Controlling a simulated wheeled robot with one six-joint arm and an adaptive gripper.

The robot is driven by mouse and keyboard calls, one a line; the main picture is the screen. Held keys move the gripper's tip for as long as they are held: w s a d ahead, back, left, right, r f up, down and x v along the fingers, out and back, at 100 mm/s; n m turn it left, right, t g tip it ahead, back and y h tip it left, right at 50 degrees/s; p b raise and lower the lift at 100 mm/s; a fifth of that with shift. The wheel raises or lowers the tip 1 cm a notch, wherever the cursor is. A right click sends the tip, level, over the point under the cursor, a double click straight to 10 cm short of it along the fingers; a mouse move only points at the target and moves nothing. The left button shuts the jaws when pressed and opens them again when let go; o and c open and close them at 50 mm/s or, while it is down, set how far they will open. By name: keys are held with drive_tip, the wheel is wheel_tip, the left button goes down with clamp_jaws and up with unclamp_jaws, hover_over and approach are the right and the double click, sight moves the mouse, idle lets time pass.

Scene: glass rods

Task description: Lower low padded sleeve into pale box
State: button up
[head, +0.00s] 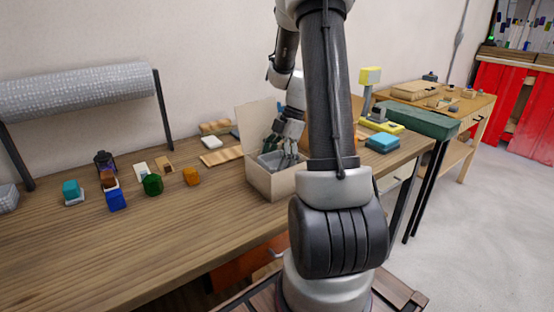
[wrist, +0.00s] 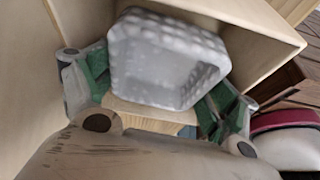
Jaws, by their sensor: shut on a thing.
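The low padded sleeve (wrist: 165,60) is a grey-white, bubble-textured open tray shape. In the wrist view it sits between the two green-padded fingers of my gripper (wrist: 160,95), which is shut on it. In the head view the sleeve (head: 270,160) shows in part at the mouth of the pale box, with my gripper (head: 285,150) over it. The pale box (head: 270,185) is an open carton with raised flaps, standing on the wooden table. Its walls (wrist: 265,55) surround the sleeve in the wrist view. I cannot tell whether the sleeve touches the bottom.
A bubble-wrap roll (head: 80,88) hangs at the back left. A blue block (head: 382,142) lies right of my arm. The table's front left is clear.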

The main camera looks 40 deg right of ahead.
drive_tip(key=shift+f, duration=0.1)
idle(0.3)
drive_tip(key=o, duration=0.6)
drive_tip(key=shift+o, duration=0.2)
drive_tip(key=v, duration=1.2)
